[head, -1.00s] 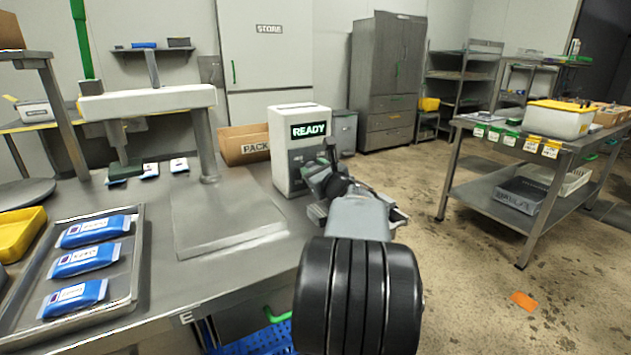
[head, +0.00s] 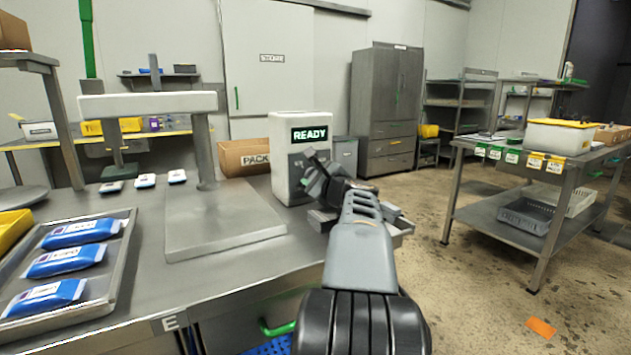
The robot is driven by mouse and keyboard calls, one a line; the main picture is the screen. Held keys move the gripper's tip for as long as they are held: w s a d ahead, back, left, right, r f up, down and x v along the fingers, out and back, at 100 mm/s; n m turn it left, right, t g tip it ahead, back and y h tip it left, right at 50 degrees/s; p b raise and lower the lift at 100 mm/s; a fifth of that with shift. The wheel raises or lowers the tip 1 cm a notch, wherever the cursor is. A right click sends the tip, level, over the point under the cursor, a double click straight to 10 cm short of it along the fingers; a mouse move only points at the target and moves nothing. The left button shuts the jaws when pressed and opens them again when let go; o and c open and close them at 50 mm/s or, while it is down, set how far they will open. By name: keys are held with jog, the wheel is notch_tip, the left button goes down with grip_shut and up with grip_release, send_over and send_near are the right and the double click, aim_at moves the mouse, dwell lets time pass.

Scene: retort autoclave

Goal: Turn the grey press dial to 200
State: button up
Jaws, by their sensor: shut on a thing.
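The press control box (head: 285,150) is a white housing with a lit green READY display (head: 311,134) and a dark front panel. It stands at the back right of the steel bench. My gripper (head: 318,178) is at the lower front of this panel, shut on the grey press dial. The dial itself is hidden behind my gripper and wrist, so its pointer and scale cannot be read.
The press's white beam (head: 147,104) stands over a grey plate (head: 222,232) left of the box. A tray (head: 110,260) holds blue pouches at the front left. A cardboard box (head: 238,158) is behind. Open floor lies to the right.

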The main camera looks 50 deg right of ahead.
dwell(0.3)
jog(key=o, duration=0.9)
jog(key=p+v, duration=0.2)
jog(key=v, duration=1.2)
jog(key=shift+r, duration=0.15)
